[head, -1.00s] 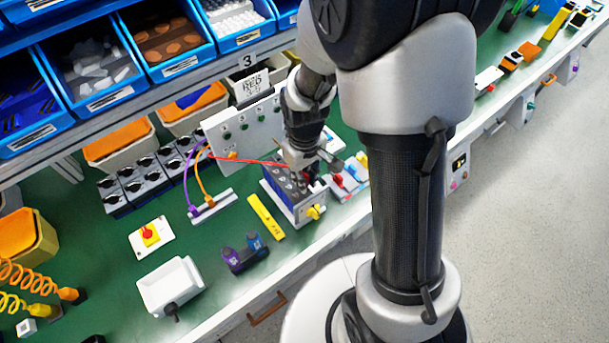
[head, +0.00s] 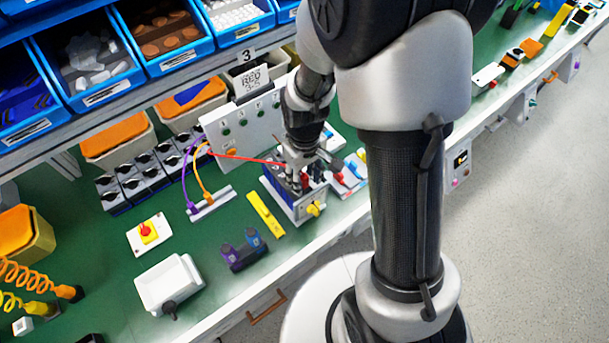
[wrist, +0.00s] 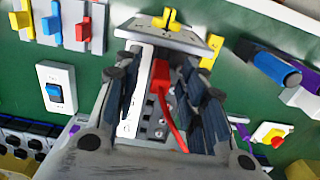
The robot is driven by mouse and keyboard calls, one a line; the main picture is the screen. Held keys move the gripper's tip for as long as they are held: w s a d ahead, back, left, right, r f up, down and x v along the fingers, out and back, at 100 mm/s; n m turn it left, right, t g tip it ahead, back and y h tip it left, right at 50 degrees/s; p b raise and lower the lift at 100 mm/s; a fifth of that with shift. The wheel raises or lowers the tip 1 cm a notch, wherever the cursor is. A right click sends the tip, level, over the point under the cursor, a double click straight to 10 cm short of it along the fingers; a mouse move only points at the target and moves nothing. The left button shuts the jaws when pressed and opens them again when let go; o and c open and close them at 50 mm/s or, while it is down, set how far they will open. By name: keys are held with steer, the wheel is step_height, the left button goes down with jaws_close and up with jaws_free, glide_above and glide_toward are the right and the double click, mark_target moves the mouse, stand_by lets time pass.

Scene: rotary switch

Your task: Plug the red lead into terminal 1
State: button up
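The red lead (head: 250,159) runs from the white upright panel (head: 240,125) to my gripper (head: 300,178). In the wrist view its red plug (wrist: 160,80) stands between the fingers of my gripper (wrist: 160,100), nearer the right finger, with a clear gap on the left. The fingers are apart. The plug is over the top of the grey switch box (wrist: 155,120), which has dark round sockets and a yellow knob (wrist: 170,20). The box (head: 300,208) also shows in the head view. Socket numbers are not legible, and the plug's tip is hidden.
A purple lead (head: 187,180) and an orange lead (head: 200,180) stand in a holder left of the box. A yellow strip (head: 265,214) lies close by.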

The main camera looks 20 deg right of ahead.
step_height(320, 180, up, 12)
stand_by(0.6)
steer(key=shift+r, duration=0.1)
